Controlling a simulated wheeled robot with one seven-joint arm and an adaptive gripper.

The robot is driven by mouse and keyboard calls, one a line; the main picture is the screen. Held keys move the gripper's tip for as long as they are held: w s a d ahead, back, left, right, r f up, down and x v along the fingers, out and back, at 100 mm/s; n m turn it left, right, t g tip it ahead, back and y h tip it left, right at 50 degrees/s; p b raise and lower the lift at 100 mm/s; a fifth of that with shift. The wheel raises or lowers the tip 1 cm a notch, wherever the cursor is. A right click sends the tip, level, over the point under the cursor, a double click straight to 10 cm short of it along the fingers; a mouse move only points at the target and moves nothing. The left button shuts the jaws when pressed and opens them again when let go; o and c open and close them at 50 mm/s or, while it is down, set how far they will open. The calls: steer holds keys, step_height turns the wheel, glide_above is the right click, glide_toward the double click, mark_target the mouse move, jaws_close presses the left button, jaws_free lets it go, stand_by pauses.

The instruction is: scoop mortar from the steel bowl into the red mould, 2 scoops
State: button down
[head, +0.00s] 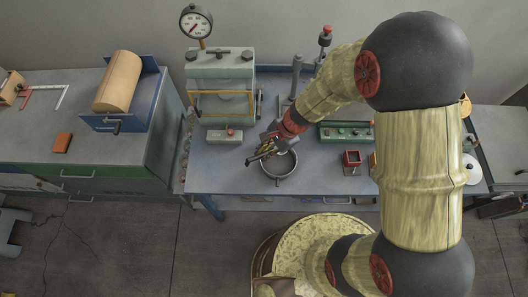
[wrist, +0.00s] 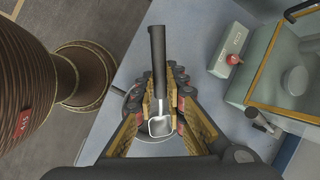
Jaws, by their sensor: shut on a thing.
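The steel bowl (head: 279,182) stands on the bench near its front edge. My gripper (head: 264,150) is over the bowl's back left side. In the wrist view my gripper (wrist: 160,88) is shut on a scoop (wrist: 158,50) with a long dark handle and a pale, square-edged part between the fingers. Whether the scoop holds mortar or touches the bowl, I cannot tell. The bowl's rim shows only partly behind the fingers in the wrist view. The red mould (head: 352,157) stands on the bench to the right of the bowl, apart from it.
A press with a dial gauge (head: 221,75) stands behind the bowl to the left. A grey box with a red button (head: 224,136) sits before it. A green control panel (head: 346,132) lies behind the mould. Bare bench top (head: 215,178) shows left of the bowl.

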mark_target(277, 156)
steer(key=shift+w+d+f+g+y+b, duration=0.3)
steer(key=shift+d+f+y+b, duration=0.25)
steer(key=shift+f+y+b, duration=0.4)
steer(key=f+y+b, duration=0.1)
steer(key=w+d+g+y+b, duration=0.1)
steer(key=b, duration=0.1)
steer(key=shift+d+f+m, duration=0.3)
steer(key=shift+f, duration=0.05)
steer(key=shift+g, duration=0.3)
steer(key=shift+w+d+f+b, duration=0.1)
steer(key=shift+f+b, duration=2.2)
steer(key=shift+f, duration=0.6)
